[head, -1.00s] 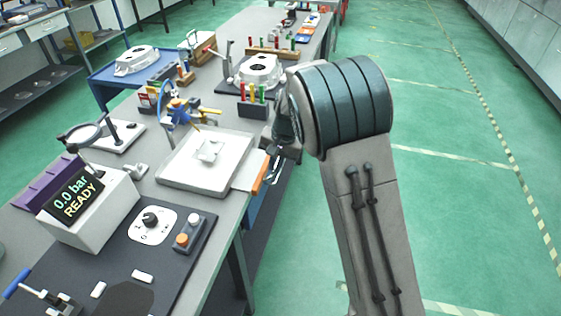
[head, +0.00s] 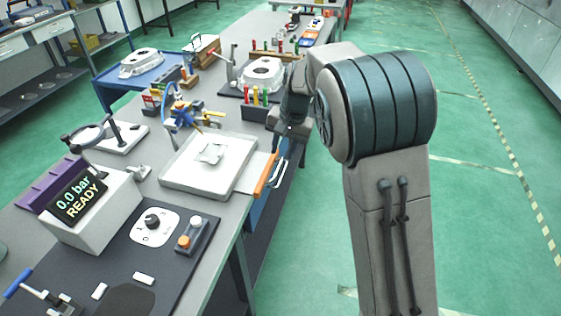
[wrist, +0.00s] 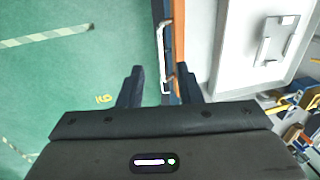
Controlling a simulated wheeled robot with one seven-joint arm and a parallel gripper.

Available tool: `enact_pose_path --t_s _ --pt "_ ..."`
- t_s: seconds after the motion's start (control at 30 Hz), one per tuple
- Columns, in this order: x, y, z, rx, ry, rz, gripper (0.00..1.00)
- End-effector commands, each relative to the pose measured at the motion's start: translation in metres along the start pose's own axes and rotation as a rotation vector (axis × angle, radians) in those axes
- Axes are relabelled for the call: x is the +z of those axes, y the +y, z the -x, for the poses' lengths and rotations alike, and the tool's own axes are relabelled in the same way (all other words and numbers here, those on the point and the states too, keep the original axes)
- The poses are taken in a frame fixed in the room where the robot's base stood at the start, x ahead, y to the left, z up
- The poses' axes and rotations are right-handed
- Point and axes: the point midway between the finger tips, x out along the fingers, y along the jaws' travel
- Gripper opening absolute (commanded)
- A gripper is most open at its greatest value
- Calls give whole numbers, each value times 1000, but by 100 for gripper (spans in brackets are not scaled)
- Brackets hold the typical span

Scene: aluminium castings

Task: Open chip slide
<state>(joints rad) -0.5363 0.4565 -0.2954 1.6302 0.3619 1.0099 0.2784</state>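The chip slide shows as a pale plate at the right edge of the bench, beside the white tray, with an orange front strip (head: 265,174) and a metal bar handle (head: 278,172). In the wrist view the orange strip (wrist: 178,55) and the handle (wrist: 161,35) run up the picture, left of the tray. My gripper (wrist: 159,69) is open and empty. The lower end of the handle appears between its fingers, nearer the right one; I cannot tell the depth between them. In the head view my gripper is partly hidden by my arm, near the bench edge.
The white tray (head: 179,180) with a small metal piece lies left of the slide. A screen box (head: 95,215) reads 0.0 bar READY. A rack of coloured-handled tools (head: 254,112) and a casting (head: 262,72) stand farther back. Green floor right of the bench is clear.

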Motion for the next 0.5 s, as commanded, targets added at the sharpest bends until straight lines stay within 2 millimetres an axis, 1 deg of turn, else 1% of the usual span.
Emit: enact_pose_path --t_s 0.03,0.1,0.2,0.33,0.5 --pt "0 0 13 -2 4 -1 32" --pt "-1 0 27 -2 4 0 32" --pt "0 0 44 -1 2 1 32" --pt "0 0 58 0 0 0 32" --pt "0 0 64 1 0 0 32"
